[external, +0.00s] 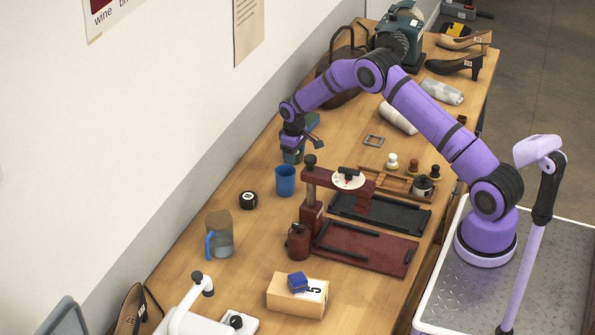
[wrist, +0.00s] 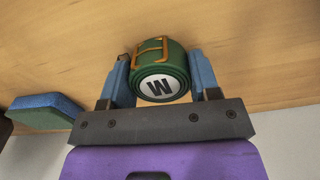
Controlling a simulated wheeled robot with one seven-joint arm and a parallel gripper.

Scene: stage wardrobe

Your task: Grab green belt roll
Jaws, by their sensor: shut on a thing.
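The green belt roll (wrist: 150,62) is a coiled green belt with a tan buckle and a white label with a dark letter on its end. In the wrist view it sits between the two blue fingers of my gripper (wrist: 160,82), which is shut on it. In the external view my gripper (external: 293,155) points down near the wall side of the table, just behind the blue cup. The roll is small and mostly hidden there. I cannot tell whether it touches the tabletop.
A blue cup (external: 285,181) stands close in front of my gripper. A black roll (external: 248,200) lies to its left. A dark red press (external: 318,182) stands to the right. A blue-and-green block (wrist: 48,110) lies beside the gripper in the wrist view. The wall (external: 150,130) is near.

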